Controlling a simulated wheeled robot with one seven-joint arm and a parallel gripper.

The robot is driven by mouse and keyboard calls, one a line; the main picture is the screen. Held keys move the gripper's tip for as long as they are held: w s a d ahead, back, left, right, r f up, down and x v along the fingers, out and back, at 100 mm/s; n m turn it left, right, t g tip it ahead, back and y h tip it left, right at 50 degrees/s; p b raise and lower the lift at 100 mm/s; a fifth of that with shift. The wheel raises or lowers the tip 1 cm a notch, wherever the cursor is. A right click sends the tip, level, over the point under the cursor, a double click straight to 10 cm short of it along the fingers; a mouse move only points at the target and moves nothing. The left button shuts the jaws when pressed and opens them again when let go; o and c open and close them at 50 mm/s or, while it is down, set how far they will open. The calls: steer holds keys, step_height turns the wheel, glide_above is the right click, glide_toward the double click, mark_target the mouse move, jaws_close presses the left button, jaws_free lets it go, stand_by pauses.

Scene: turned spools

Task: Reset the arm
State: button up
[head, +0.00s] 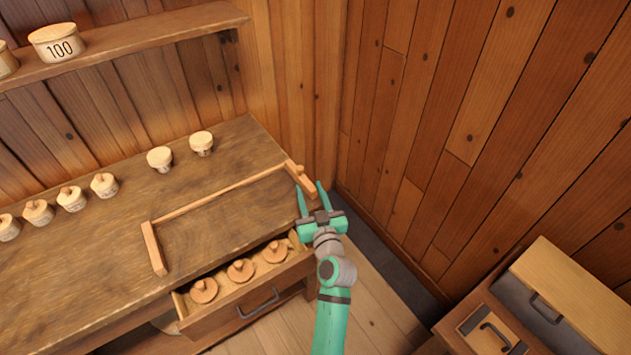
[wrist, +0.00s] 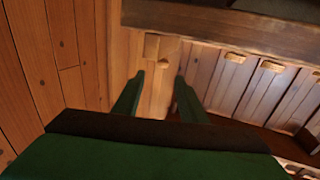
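My gripper (head: 312,200) is green with two fingers spread apart. In the head view it is held near the right end of the wooden workbench (head: 215,215), by the bench's right edge. My arm reaches up from the bottom of the head view.
An open drawer (head: 222,320) with several lidded wooden spools juts from the bench front. A wooden frame (head: 154,248) lies on the bench. Several small pots (head: 160,158) stand behind it. A cabinet (head: 565,300) stands at the lower right.

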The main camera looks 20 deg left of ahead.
steer(key=s+d+f+m+t+h, duration=0.1)
steer(key=s+d+f+m+h, duration=0.25)
steer(key=s+d+f, duration=0.4)
steer(key=s+d+f+m+t+h, duration=0.1)
steer(key=s+d+f+m+h, duration=0.3)
steer(key=s+d, duration=0.7)
steer(key=s+d+r+h, duration=0.1)
steer(key=s+d+r, duration=0.1)
steer(key=s, duration=0.6)
steer(key=s+d+r+h, duration=0.1)
steer(key=s+d+r, duration=0.1)
steer(key=s, duration=0.6)
steer(key=s+d+r+h, duration=0.2)
steer(key=s+d, duration=0.1)
steer(key=s, duration=0.5)
steer(key=shift+s+d+r+g, duration=0.25)
steer(key=shift+s+g, duration=0.05)
steer(key=shift+s, duration=0.1)
steer(key=shift+a, duration=0.15)
